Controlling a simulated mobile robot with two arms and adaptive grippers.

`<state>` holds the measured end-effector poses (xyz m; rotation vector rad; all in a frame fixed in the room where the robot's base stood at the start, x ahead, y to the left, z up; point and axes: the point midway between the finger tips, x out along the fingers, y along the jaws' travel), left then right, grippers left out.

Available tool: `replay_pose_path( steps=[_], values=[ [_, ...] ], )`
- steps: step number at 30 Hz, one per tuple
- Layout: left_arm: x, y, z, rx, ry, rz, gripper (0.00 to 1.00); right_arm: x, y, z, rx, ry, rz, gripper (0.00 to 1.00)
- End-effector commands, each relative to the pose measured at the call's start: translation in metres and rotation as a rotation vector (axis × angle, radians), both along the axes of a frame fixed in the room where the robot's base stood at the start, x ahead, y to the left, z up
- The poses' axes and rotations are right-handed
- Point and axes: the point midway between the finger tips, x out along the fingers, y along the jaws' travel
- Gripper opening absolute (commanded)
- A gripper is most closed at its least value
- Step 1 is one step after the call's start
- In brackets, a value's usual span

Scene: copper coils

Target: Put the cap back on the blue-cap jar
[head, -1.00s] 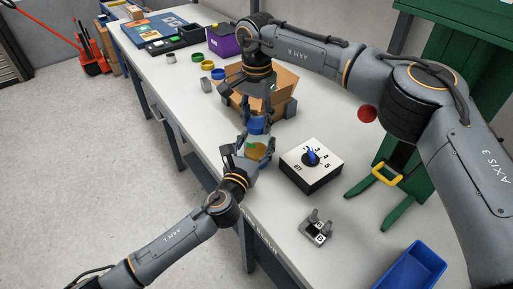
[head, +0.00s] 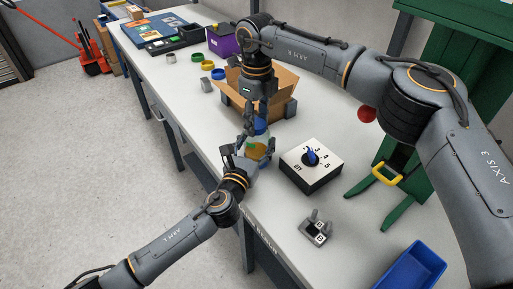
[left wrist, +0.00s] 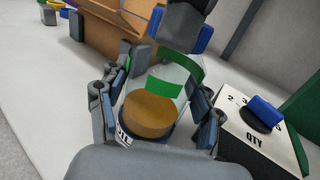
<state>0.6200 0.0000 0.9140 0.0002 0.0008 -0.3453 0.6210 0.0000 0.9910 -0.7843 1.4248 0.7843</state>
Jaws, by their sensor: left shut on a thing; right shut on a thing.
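The jar (head: 257,148) stands at the table's front edge, clear-walled, with a green band and an amber-brown filling. In the left wrist view, the jar (left wrist: 151,108) is between the two fingers of my left gripper, which is shut on it. In the head view, my left gripper (head: 247,151) comes to it from the left. The blue cap (head: 260,126) is at the top of the jar, under my right gripper (head: 256,115), which is shut on it from above. The fingers partly hide the cap, and I cannot tell how it sits on the rim.
An open cardboard box (head: 286,87) stands just behind the jar. A white-topped dial box (head: 311,165) is close on its right. A grey fixture (head: 316,230) and a blue bin (head: 412,266) lie nearer. Coloured rings (head: 208,65) lie at the back left.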

Motion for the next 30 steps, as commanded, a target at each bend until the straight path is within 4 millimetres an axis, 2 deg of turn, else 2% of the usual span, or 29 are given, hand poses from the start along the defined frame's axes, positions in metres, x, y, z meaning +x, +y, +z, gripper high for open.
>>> replay_pose_path(
  steps=[12, 18, 23, 24, 28, 30],
  values=[
    [-0.0001, 0.0, -0.0008, 0.0, 0.001, 0.0, 0.0, 0.0, 0.0002, -0.0009, 0.0, 0.0, -0.85, 0.07],
    [-0.0001, 0.0, -0.0007, 0.0, 0.001, 0.0, 0.0, 0.0002, 0.0003, -0.001, 0.001, -0.001, -1.214, 0.07],
    [-0.0002, 0.0, -0.0007, 0.0, 0.001, 0.0, 0.0, 0.0002, 0.0003, -0.0011, 0.001, 0.0, -1.252, 0.07],
    [-0.0002, 0.0, -0.0007, 0.0, 0.001, 0.0, 0.0, 0.0003, 0.0003, -0.0011, 0.001, -0.001, -1.251, 0.47],
    [-0.0003, -0.0001, -0.0007, 0.0, 0.001, 0.0, 0.0, 0.0003, 0.0003, -0.001, 0.001, -0.001, -1.25, 0.72],
    [-0.0002, 0.0, -0.0007, 0.0, 0.001, 0.0, 0.0, 0.0002, 0.0003, -0.001, 0.001, -0.001, -1.25, 0.72]
  ],
)
